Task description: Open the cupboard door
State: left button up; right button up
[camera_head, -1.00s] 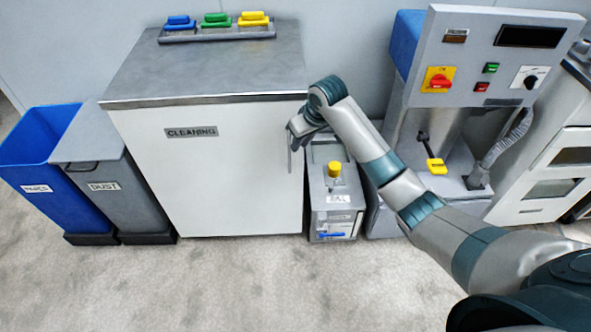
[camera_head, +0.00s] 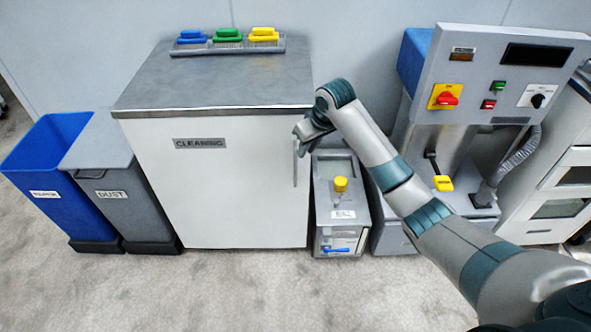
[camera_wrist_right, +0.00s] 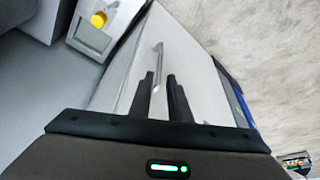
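The white cupboard (camera_head: 225,190) with a grey top and a "CLEANING" label stands at centre left in the head view. Its door looks closed, flush with the front. A thin upright bar handle (camera_head: 295,162) is near the door's right edge; it also shows in the right wrist view (camera_wrist_right: 158,62). My right gripper (camera_head: 299,140) is at this handle. In the right wrist view its two dark fingers (camera_wrist_right: 162,80) are a little apart, with the handle's end between them. Contact with the handle cannot be told. My left gripper is not in view.
Blue (camera_head: 50,150) and grey "DUST" (camera_head: 115,190) bins stand left of the cupboard. A small grey unit with a yellow knob (camera_head: 340,184) and a machine (camera_head: 480,75) stand to its right. Brushes (camera_head: 228,35) sit on top. The floor (camera_head: 240,290) in front is clear.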

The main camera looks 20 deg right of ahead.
aim_at(296, 168)
jog(key=x, duration=1.5)
jog(key=shift+f, duration=0.15)
jog(key=shift+c, duration=0.7)
grip_shut()
